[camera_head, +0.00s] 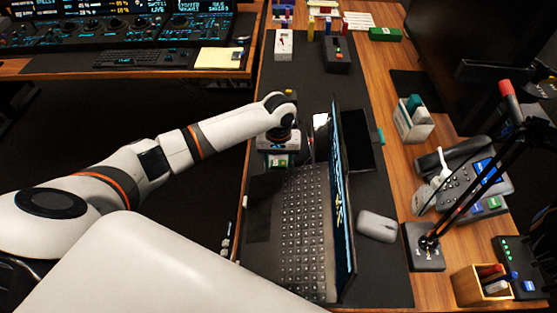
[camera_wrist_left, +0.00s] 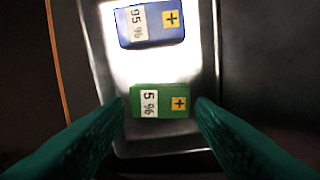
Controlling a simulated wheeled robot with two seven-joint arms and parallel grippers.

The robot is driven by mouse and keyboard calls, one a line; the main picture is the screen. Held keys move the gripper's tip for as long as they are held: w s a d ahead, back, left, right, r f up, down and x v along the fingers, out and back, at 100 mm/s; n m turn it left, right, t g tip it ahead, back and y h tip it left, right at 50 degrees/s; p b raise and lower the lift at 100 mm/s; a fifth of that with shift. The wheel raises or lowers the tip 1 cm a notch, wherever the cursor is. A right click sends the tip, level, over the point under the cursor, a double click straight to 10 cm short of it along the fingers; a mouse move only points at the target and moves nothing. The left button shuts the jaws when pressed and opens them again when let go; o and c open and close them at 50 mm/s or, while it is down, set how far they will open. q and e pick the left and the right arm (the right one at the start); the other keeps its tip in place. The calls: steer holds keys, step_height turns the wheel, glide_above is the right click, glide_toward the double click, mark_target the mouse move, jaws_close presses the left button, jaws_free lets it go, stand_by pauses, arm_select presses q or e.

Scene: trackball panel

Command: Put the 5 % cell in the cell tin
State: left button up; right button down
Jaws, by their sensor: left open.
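The 5 % cell (camera_wrist_left: 160,101) is a green block with a white label and a yellow plus mark. In the left wrist view it lies within the outline of a shiny metal tin (camera_wrist_left: 207,60), near its lower end. A blue 95 % cell (camera_wrist_left: 150,22) lies in the same tin, further up. My left gripper (camera_wrist_left: 160,108) is open, its two dark green fingers at either side of the green cell, with no clear grip on it. In the head view my left gripper (camera_head: 279,146) is over the desk mat's left part, with green showing just below it. My right gripper is not in view.
An open laptop (camera_head: 305,230) stands close right of the gripper, its screen upright. A mouse (camera_head: 377,226), a phone (camera_head: 465,175) and a lamp base (camera_head: 424,247) are further right. White (camera_head: 284,45) and black (camera_head: 337,54) devices stand at the back.

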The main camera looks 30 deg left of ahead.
mark_target(279, 165)
arm_select(q)
step_height(279, 165, up, 11)
steer(key=shift+r, duration=0.2)
stand_by(0.6)
